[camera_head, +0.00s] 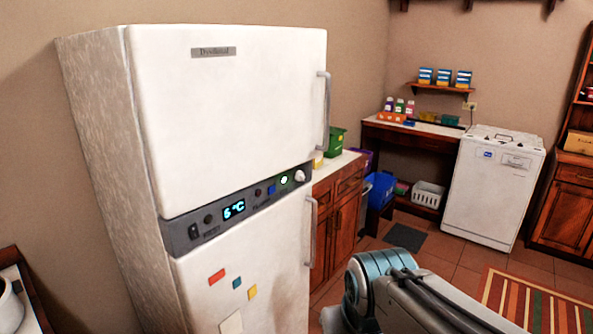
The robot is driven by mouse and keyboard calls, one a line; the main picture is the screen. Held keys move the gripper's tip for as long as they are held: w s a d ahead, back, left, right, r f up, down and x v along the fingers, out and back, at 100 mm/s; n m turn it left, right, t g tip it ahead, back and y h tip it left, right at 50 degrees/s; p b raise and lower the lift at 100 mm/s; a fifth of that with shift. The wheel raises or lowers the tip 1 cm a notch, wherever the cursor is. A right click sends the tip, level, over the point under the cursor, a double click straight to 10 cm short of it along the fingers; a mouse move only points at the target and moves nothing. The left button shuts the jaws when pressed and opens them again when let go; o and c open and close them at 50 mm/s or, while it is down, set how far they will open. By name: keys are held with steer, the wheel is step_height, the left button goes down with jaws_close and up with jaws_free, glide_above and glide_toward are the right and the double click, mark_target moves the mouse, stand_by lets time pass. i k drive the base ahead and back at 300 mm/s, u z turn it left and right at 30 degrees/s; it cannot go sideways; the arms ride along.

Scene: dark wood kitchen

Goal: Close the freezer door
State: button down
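The white fridge-freezer (150,230) stands at the left in the head view. Its upper door (230,120) sits flush against the body, with a vertical grey handle (325,112) on its right side. The lower door (250,270) also looks flush, with its own handle (311,232) and small coloured magnets. A dark control strip (240,207) showing a lit temperature lies between the doors. Which door is the freezer's is not marked. Part of my arm shows at the bottom right, in front of the floor. My gripper is outside the view.
A wooden counter (339,190) stands right of the fridge. A white appliance (493,187), a blue bin (380,190) and a white basket (428,195) are farther back. A striped rug (535,303) lies at lower right. Tiled floor (455,262) is open between them.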

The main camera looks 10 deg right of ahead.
mark_target(224, 110)
steer(key=z, duration=0.45)
steer(key=k, duration=0.15)
steer(key=u, duration=0.7)
steer(key=i, duration=1.05)
steer(key=z, duration=0.65)
